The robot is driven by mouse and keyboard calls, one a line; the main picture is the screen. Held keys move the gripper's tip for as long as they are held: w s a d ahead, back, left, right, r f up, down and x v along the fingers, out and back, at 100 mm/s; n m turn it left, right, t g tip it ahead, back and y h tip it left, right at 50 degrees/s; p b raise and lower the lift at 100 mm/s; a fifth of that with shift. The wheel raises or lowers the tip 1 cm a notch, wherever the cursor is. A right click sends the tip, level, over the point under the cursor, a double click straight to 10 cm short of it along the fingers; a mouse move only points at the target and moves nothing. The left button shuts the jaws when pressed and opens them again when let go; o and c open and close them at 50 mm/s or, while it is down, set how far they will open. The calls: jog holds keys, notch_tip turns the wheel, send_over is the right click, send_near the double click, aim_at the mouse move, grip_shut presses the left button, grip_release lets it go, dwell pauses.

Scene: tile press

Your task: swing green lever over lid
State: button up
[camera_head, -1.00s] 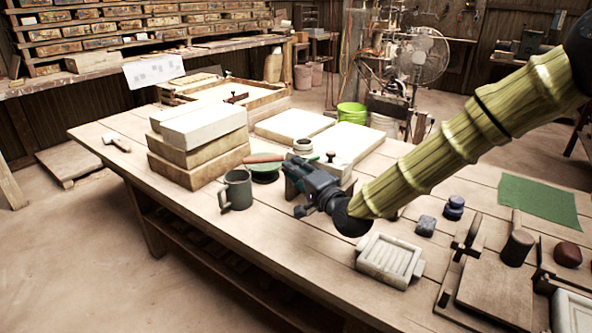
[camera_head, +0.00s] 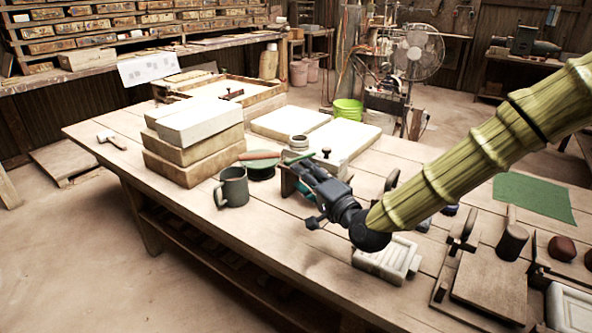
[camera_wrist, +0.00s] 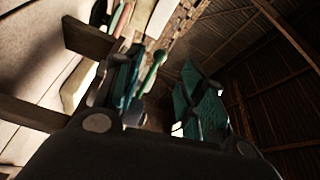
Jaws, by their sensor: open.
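My gripper (camera_head: 306,172) is open at the middle of the bench, and its dark fingers cover much of what stands there. A green lever (camera_wrist: 152,74) with a rounded end shows in the wrist view between the two spread fingers, closer to the left one. A small bit of green (camera_head: 309,156) shows just behind the fingers in the head view. A brown upright piece (camera_head: 287,181) stands beside the fingers, partly hidden. I cannot make out the lid clearly. I cannot tell if a finger touches the lever.
A grey mug (camera_head: 234,187) and stacked blocks (camera_head: 193,154) stand to the left. A round green-topped stand (camera_head: 262,171) and a small grey jar (camera_head: 298,143) are close to the gripper. A pale ribbed mould (camera_head: 381,262) lies below my arm.

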jog(key=shift+v, duration=2.9)
